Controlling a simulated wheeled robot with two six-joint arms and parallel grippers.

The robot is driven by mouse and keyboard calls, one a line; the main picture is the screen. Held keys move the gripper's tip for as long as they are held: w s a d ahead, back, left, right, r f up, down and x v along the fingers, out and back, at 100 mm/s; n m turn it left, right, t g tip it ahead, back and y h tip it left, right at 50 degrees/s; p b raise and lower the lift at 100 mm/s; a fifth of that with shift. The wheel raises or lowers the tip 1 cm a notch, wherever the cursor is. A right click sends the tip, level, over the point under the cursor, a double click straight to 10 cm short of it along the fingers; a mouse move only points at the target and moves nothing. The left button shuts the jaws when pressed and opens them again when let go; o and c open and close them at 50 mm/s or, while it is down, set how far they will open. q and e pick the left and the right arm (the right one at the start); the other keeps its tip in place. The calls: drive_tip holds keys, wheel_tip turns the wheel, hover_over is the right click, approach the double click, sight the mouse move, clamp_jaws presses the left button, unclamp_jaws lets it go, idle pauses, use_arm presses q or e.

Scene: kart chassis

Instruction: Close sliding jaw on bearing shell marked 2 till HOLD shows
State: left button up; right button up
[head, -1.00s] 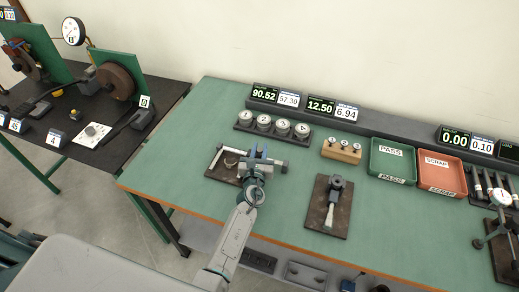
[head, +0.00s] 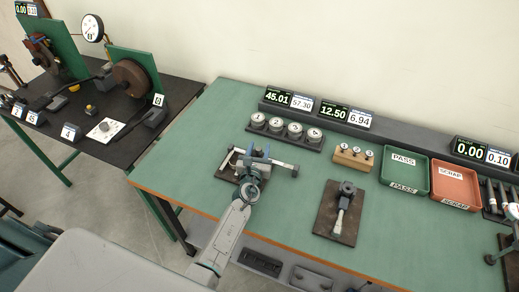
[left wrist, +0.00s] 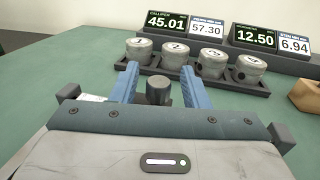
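A grey caliper lies across a brown pad on the green bench, its beam (head: 284,167) running to the right. My left gripper (head: 258,152) is over the caliper, covering its sliding jaw and anything between the jaws. In the left wrist view the blue fingers (left wrist: 160,82) stand apart on both sides of a dark round post (left wrist: 158,91), with small gaps showing. The caliper display (head: 277,98) reads 45.01; no HOLD shows on it. A round grey piece marked 2 (left wrist: 174,51) sits in the rack; I cannot make out a bearing shell at the jaws. My right gripper is out of view.
The dark rack (left wrist: 262,88) of marked round pieces stands just behind the caliper. A wooden block (head: 352,160), a green PASS tray (head: 404,189) and a red SCRAP tray (head: 455,203) are to the right. Another tool stands on a brown plate (head: 326,219).

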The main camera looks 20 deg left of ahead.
use_arm(q)
drive_tip(key=shift+s, duration=0.4)
drive_tip(key=s, duration=0.3)
drive_tip(key=s+d+b, duration=0.1)
drive_tip(key=s, duration=0.2)
drive_tip(key=s+b, duration=0.1)
drive_tip(key=s, duration=0.2)
drive_tip(key=shift+s+d, duration=0.35)
drive_tip(key=shift+s, duration=0.05)
drive_tip(key=shift+a+f+b, duration=0.1)
drive_tip(key=shift+f+b, duration=0.05)
drive_tip(key=shift+b, duration=0.3)
drive_tip(key=b, duration=0.4)
drive_tip(key=shift+a+f+y, duration=0.2)
drive_tip(key=shift+y, duration=0.1)
drive_tip(key=shift+d+r+b, duration=0.25)
drive_tip(key=shift+r+b, duration=0.05)
drive_tip(key=shift+b, duration=0.7)
drive_tip(key=shift+w+r, duration=0.1)
drive_tip(key=shift+w, duration=0.3)
drive_tip(key=w, duration=0.3)
drive_tip(key=w+a, duration=0.1)
drive_tip(key=w, duration=0.6)
drive_tip(key=shift+a+b, duration=0.35)
drive_tip(key=shift+b, duration=0.05)
